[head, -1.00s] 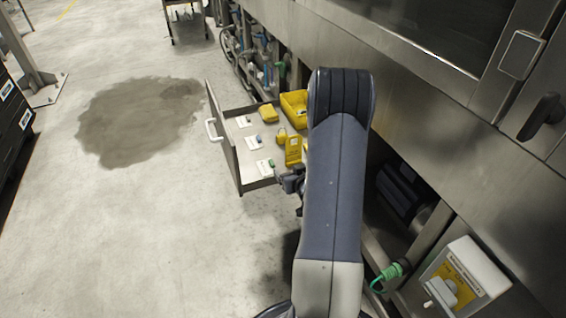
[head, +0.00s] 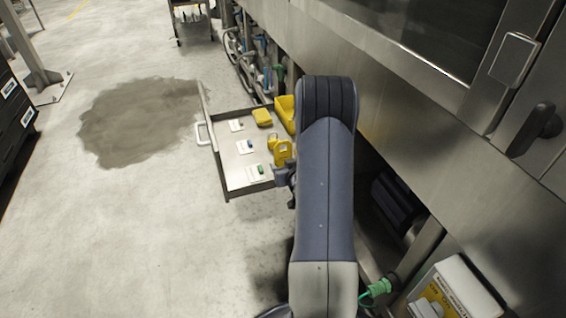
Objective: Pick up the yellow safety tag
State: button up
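The yellow safety tag (head: 282,153) appears to be the upright yellow piece in the open drawer (head: 236,182), towards its right side. A yellow loop or ring shows at its upper left. My gripper (head: 284,176) is at the drawer's near right corner, just below the tag in the picture. My arm hides most of the gripper, and its fingers are too small and dark to tell whether they are open or touching the tag.
The drawer also holds a yellow block (head: 262,117), a yellow bin (head: 285,112) partly behind my arm, and several white cards with small coloured pieces (head: 246,146). The steel machine (head: 440,140) stands close on the right. Floor left of the drawer is free, with a dark wet patch (head: 138,120).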

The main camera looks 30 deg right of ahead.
jog(key=c, duration=0.5)
jog(key=shift+r, duration=0.1)
